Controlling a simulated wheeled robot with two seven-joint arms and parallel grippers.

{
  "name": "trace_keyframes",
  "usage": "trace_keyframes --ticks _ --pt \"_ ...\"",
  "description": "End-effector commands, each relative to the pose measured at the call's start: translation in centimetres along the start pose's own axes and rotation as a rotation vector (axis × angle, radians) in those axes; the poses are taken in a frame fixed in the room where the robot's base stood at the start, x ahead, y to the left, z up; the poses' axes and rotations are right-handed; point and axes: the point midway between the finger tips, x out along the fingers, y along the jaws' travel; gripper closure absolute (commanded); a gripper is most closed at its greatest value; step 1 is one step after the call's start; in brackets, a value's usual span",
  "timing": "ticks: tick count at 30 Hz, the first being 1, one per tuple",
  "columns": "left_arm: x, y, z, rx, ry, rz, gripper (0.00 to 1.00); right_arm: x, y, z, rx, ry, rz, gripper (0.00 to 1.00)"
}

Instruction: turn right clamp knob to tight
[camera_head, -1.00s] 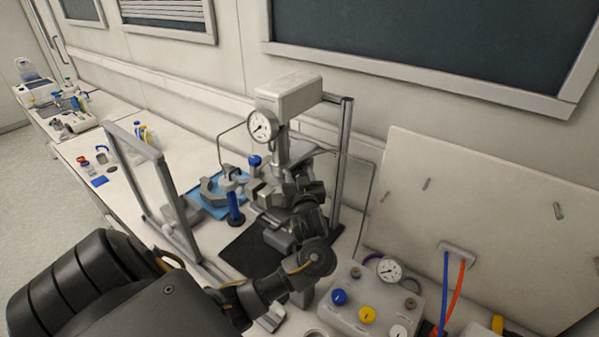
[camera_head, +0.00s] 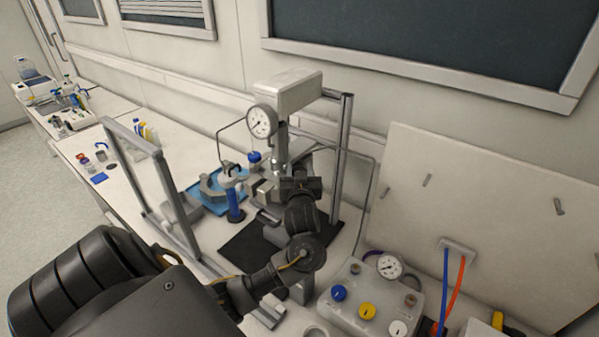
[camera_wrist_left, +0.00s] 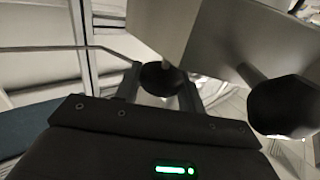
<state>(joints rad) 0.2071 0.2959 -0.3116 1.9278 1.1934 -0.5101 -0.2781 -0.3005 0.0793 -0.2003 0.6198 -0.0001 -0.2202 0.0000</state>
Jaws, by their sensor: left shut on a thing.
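The pressure reactor (camera_head: 288,95) stands on the bench with its white head, a dial gauge and a grey metal body. My left gripper (camera_wrist_left: 160,82) is shut on a round black clamp knob (camera_wrist_left: 158,72), which sits between its two fingers in the wrist view. A second black knob (camera_wrist_left: 286,106) on a short rod from the grey clamp block (camera_wrist_left: 240,35) shows to the right, apart from the fingers. In the head view my left wrist covers the reactor's right side, so the held knob is hidden there. My right gripper is not in view.
A control box (camera_head: 365,300) with coloured knobs and a gauge stands at the front right. A grey frame (camera_head: 150,185) stands left of the reactor. A metal post (camera_head: 342,150) rises behind my wrist.

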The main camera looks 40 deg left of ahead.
Motion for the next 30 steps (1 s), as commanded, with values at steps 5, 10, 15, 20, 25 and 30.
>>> trace_keyframes --ticks 5,10,15,20,25,30 --pt "0.0 -0.2 0.5 0.006 0.003 0.128 0.83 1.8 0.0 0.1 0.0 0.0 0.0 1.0" --pt "0.0 -0.2 0.7 0.011 0.003 0.284 0.83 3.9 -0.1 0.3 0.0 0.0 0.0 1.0" --pt "0.1 -0.3 0.4 0.016 0.001 0.439 0.83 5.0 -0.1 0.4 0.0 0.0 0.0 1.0" --pt "0.1 -0.2 0.0 0.016 -0.002 0.571 0.83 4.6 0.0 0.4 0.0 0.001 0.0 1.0" --pt "0.1 -0.2 -0.1 0.01 -0.005 0.686 0.83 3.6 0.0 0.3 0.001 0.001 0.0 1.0" --pt "0.1 -0.1 -0.1 0.005 -0.004 0.77 0.83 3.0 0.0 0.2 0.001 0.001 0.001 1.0"
